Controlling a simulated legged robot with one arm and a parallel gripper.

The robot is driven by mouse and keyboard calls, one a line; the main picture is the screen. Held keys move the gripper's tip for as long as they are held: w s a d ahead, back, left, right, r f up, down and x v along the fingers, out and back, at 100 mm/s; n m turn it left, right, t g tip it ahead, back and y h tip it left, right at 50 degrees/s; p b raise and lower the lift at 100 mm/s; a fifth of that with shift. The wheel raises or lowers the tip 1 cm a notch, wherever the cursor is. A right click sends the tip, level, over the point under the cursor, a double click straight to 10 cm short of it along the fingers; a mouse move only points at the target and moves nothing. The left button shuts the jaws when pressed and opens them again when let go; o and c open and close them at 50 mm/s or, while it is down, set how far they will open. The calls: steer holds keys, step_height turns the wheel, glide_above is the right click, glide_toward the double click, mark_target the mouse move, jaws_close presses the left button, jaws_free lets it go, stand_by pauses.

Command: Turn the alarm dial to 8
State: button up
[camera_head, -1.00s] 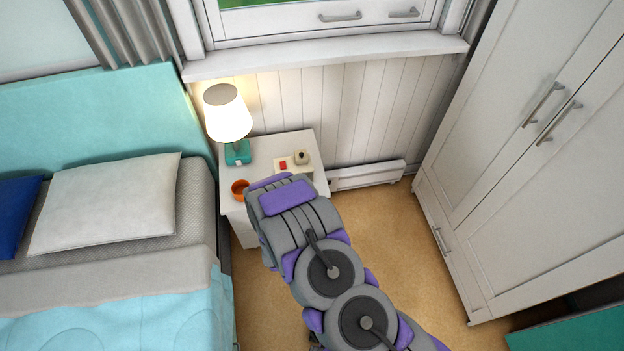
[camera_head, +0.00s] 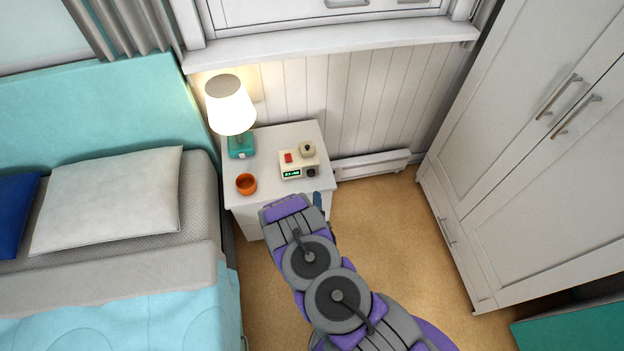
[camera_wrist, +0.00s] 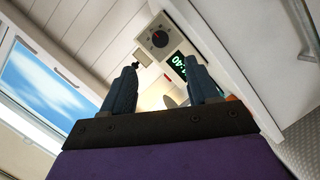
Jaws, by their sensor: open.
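The alarm clock (camera_head: 299,162) is a cream box on the nightstand, with a red button on top and a green-lit display (camera_head: 291,174). Its small black dial (camera_head: 311,172) is on the front face, right of the display. The dial also shows in the wrist view (camera_wrist: 159,39) as a dark round knob with a small reddish mark; its exact setting is too small to read. My gripper (camera_wrist: 162,88) is open and empty, its two dark fingers apart and short of the clock. In the head view my arm hides most of it; one finger shows below the clock, by the nightstand front.
The bed is left, the wardrobe (camera_head: 540,150) right. Floor between them is clear.

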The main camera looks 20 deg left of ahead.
mark_target(311, 176)
steer(key=b+x, duration=0.2)
steer(key=x, duration=0.9)
steer(key=shift+a+f, duration=0.15)
steer(key=shift+w+a, duration=0.15)
steer(key=shift+w, duration=0.35)
steer(key=shift+c, duration=0.2)
steer(key=c, duration=1)
steer(key=m+g+y+p, duration=0.1)
steer(key=m+p, duration=0.2)
steer(key=shift+g, duration=0.3)
steer(key=shift+s+f+m+g+y+p, duration=0.1)
steer(key=shift+m+g+y+p, duration=0.45)
steer(key=shift+m+p, duration=1)
steer(key=shift+m+y, duration=0.25)
